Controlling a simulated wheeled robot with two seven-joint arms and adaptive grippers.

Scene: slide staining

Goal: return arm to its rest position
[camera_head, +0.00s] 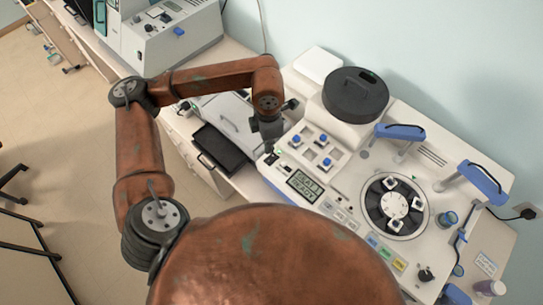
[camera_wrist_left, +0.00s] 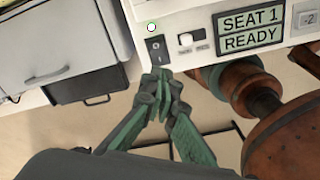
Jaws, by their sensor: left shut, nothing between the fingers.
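My left arm comes in from the left in the head view, bent at the elbow. Its gripper (camera_head: 268,146) points down at the front left corner of the white staining machine (camera_head: 340,205). In the left wrist view the green fingers (camera_wrist_left: 160,76) are closed together with nothing between them. The tips lie just below a black rocker switch (camera_wrist_left: 156,49) on the machine's front corner; whether they touch the machine I cannot tell. A display (camera_wrist_left: 249,30) reads "SEAT 1 READY". My right gripper is not in view.
The machine carries a black round lid (camera_head: 355,95), a dark rotor (camera_head: 395,207) and blue-topped arms. A grey drawer unit (camera_head: 228,124) and black tray (camera_head: 220,150) stand left of the gripper. Another device (camera_head: 165,38) is at the back left. Floor (camera_head: 60,150) is open at left.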

